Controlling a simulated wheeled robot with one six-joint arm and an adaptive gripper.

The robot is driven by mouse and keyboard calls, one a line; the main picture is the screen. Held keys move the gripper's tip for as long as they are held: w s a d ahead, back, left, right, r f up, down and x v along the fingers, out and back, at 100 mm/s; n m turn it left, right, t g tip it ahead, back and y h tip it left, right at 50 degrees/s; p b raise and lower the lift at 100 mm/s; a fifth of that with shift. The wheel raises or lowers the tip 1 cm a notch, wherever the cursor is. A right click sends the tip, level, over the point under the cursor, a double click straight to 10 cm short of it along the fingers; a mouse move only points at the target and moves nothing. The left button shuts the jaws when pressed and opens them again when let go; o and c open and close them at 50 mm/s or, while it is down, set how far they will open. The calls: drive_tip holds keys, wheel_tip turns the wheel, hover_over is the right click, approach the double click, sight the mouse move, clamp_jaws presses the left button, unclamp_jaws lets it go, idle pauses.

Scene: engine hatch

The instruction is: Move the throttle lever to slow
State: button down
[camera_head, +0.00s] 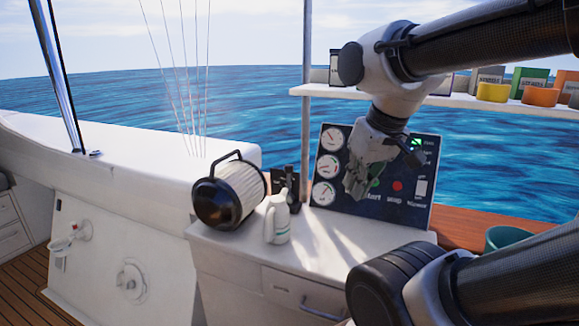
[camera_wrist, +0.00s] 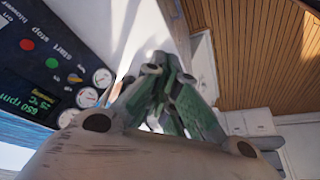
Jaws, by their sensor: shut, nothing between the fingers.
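A small black lever on a dark base (camera_head: 289,182), likely the throttle, stands on the counter left of the gauge panel. Its markings are too small to read, and the white jug partly hides its base. My gripper (camera_head: 355,188) is shut and empty in front of the gauge panel (camera_head: 325,200), to the right of the lever and apart from it. In the wrist view my gripper (camera_wrist: 153,72) has its fingers together. I cannot make out the lever there. The panel (camera_wrist: 35,75) shows at the left with a "650 rpm" display.
A teal container (camera_head: 503,239) is at the right. A shelf (camera_head: 440,104) with books and small boxes runs above the panel.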

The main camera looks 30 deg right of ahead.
sight(289, 165)
idle(0.4)
drive_tip(key=c, duration=1.7)
unclamp_jaws()
drive_tip(key=shift+f, duration=0.25)
drive_tip(key=shift+o, duration=1.2)
drive_tip(key=w+f+g, duration=0.1)
drive_tip(key=f, duration=0.1)
drive_tip(key=w+d+f+g, duration=0.1)
drive_tip(key=w+f, duration=0.1)
drive_tip(key=shift+w+m+g, duration=0.15)
drive_tip(key=shift+m+g, duration=0.15)
drive_tip(key=shift+g, duration=0.1)
drive_tip(key=w+d+f, duration=0.2)
drive_tip(key=w+f, duration=0.4)
drive_tip(key=w, duration=0.4)
drive_tip(key=w+d+f, duration=0.2)
drive_tip(key=w+f, duration=0.4)
drive_tip(key=w, duration=0.4)
drive_tip(key=w+t, duration=0.1)
drive_tip(key=w, duration=0.6)
drive_tip(key=w+d+r+t, duration=0.1)
drive_tip(key=w, duration=0.5)
drive_tip(key=w+t, duration=0.1)
drive_tip(key=w, duration=0.6)
drive_tip(key=shift+w+d+r, duration=0.15)
drive_tip(key=shift+w+d, duration=0.1)
drive_tip(key=shift+w, duration=0.1)
drive_tip(key=shift+x, duration=1.05)
drive_tip(key=shift+w+f, duration=0.1)
drive_tip(key=shift+f, duration=0.3)
